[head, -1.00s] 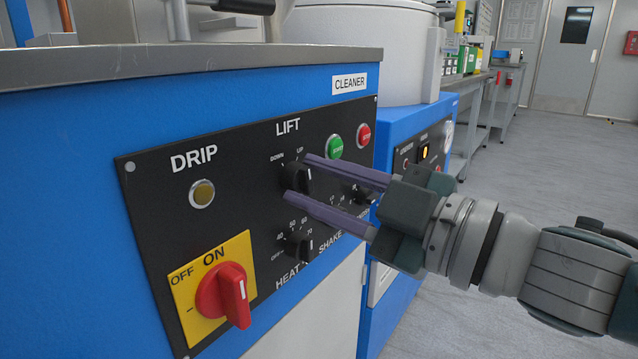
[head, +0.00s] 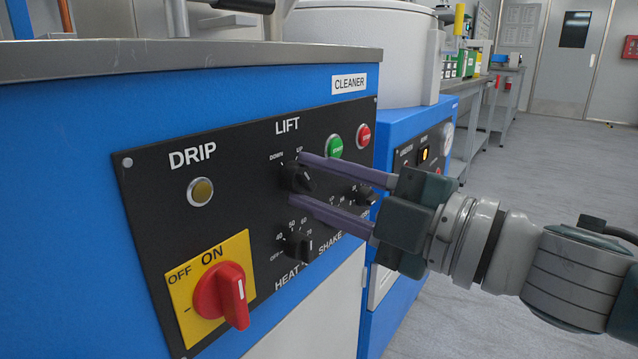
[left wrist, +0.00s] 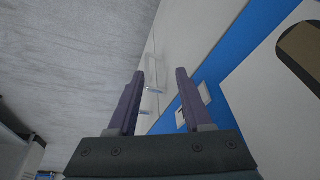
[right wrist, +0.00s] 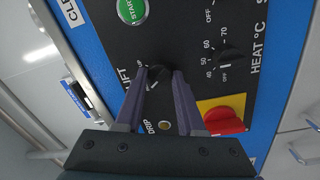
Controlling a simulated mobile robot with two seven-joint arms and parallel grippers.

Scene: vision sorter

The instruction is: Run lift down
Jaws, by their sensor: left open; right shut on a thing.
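The LIFT knob (head: 295,179) is a small black knob under the white LIFT label on the black panel, with DOWN marked at its upper left and UP at its upper right. My right gripper (head: 297,179) has its two purple fingers on either side of the knob and is shut on it. In the right wrist view the knob (right wrist: 155,76) sits between the fingertips, partly hidden by them. Its exact pointer setting is hard to read. My left gripper (left wrist: 159,72) is open and empty, and shows only in the left wrist view.
The HEAT knob (head: 299,245) is just below the right gripper's lower finger. A red ON/OFF switch (head: 222,295), the DRIP lamp (head: 201,192), a green button (head: 335,146) and a red button (head: 363,135) share the panel. Floor (head: 540,170) is open at right.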

